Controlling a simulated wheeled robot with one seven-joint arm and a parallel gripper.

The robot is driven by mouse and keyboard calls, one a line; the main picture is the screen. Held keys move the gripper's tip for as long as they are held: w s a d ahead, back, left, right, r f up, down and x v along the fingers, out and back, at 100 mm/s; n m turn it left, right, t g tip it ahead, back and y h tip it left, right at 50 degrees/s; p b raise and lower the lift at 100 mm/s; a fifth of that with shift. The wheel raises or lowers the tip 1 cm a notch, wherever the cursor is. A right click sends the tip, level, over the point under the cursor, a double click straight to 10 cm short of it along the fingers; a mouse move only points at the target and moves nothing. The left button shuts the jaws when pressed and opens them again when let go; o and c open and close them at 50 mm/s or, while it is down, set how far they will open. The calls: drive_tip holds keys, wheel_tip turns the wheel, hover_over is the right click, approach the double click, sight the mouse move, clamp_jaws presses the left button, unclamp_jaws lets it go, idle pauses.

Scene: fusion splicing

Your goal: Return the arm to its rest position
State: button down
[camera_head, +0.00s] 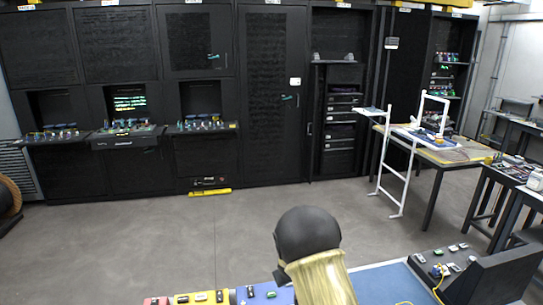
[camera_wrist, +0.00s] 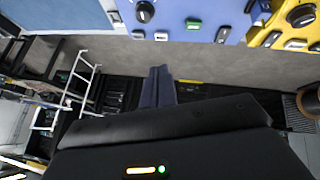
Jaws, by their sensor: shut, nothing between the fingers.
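In the wrist view, my gripper (camera_wrist: 160,72) shows as a dark body with two slim dark-blue fingers pressed together. It is shut and empty, and the fingers point toward the bench edge at the top of the picture. They appear apart from it, over grey floor. In the head view, a rounded black joint and gold link of my arm (camera_head: 308,235) rise from the bottom middle. The fingers cannot be made out there.
Near me is a bench with a blue mat (camera_head: 385,284), coloured strips with switches (camera_head: 205,298), and a dark sloped box (camera_head: 490,275). Open floor (camera_head: 150,230) lies beyond, then black cabinets (camera_head: 270,100).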

drive_tip(key=s+d+r+m+g, duration=0.1)
drive_tip(key=s+d+r, duration=0.2)
drive_tip(key=s, duration=0.7)
drive_tip(key=s+d+r+m+g, duration=0.1)
drive_tip(key=s+r, duration=0.4)
drive_tip(key=s, duration=0.5)
drive_tip(key=s+d+r+m+g, duration=0.2)
drive_tip(key=s+d+r, duration=0.2)
drive_tip(key=s, duration=0.7)
drive_tip(key=shift+d+r+y, duration=0.3)
drive_tip(key=shift+d+r, duration=0.05)
drive_tip(key=shift+r, duration=0.15)
